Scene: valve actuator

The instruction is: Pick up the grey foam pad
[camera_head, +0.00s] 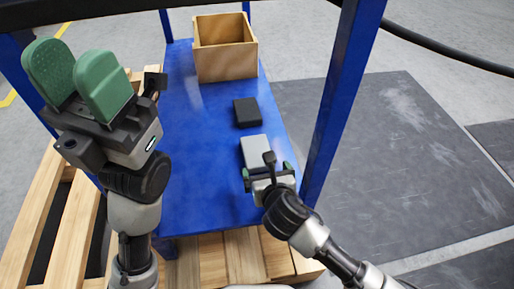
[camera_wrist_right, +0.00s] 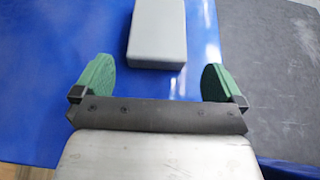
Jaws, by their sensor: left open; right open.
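The grey foam pad (camera_head: 254,149) is a light grey block lying flat on the blue table, near its right edge. In the right wrist view the pad (camera_wrist_right: 157,32) is ahead of the gripper, roughly between the lines of the fingers. My right gripper (camera_head: 268,174) is open and empty at the near end of the pad, and hides part of that end in the head view. Its green fingers also show spread apart in the right wrist view (camera_wrist_right: 157,82). My left gripper (camera_head: 77,80) is open and empty, raised at the left, with its green fingers pointing up.
A black block (camera_head: 247,112) lies just beyond the pad. An open wooden box (camera_head: 225,60) stands at the table's far end. Blue posts (camera_head: 341,95) rise at the table's sides. The blue table (camera_head: 195,150) is bare left of the pad. Wooden pallets (camera_head: 45,215) lie at left and front.

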